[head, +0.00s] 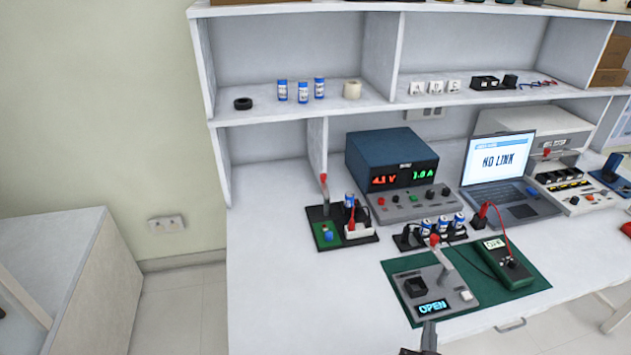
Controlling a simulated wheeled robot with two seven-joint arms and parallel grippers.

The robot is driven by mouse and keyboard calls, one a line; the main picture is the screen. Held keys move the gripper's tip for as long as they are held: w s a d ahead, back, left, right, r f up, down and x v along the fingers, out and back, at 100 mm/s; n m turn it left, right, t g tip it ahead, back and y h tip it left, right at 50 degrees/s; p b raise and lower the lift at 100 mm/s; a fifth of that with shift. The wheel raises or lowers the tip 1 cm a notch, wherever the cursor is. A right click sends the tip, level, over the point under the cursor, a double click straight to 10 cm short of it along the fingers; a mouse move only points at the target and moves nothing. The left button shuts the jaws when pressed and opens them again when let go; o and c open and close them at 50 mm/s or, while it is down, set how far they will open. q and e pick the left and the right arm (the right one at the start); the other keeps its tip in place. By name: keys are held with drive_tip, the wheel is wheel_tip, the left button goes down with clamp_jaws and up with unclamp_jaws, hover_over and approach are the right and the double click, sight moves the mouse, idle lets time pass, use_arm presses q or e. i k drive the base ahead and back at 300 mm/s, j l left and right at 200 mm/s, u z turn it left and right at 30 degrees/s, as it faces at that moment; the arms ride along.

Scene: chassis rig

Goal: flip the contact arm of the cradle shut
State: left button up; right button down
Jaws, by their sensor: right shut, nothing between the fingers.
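The grey cradle (452,282) lies on a green mat (520,280) near the table's front. It has a dark square socket, and its small display (433,307) reads OPEN. Its contact arm (441,258) stands raised and tilted, with a red knob (434,240) at the top. My right gripper (429,330) is at the bottom edge of the view, just in front of the display. It is shut and empty, apart from the contact arm. Whether it touches the cradle's front cannot be told. My left gripper is not in view.
A multimeter (503,262) with leads lies right of the cradle. A battery holder (432,232) stands behind it. A black fixture (340,228) with another red-knobbed lever is behind left, near a blue power supply (392,165) and laptop (497,168). The table's left front is clear.

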sight(322, 176)
drive_tip(key=j+z, duration=0.1)
drive_tip(key=j, duration=0.7)
drive_tip(key=i+j+z, duration=0.1)
drive_tip(key=j, duration=0.2)
drive_tip(key=i+j, duration=0.2)
drive_tip(key=i+j+z, duration=0.15)
drive_tip(key=j, duration=0.2)
drive_tip(key=i+j+z, duration=0.1)
drive_tip(key=j, duration=0.2)
drive_tip(key=i+j+z, duration=0.2)
drive_tip(key=i+j, duration=0.65)
drive_tip(key=i, duration=0.1)
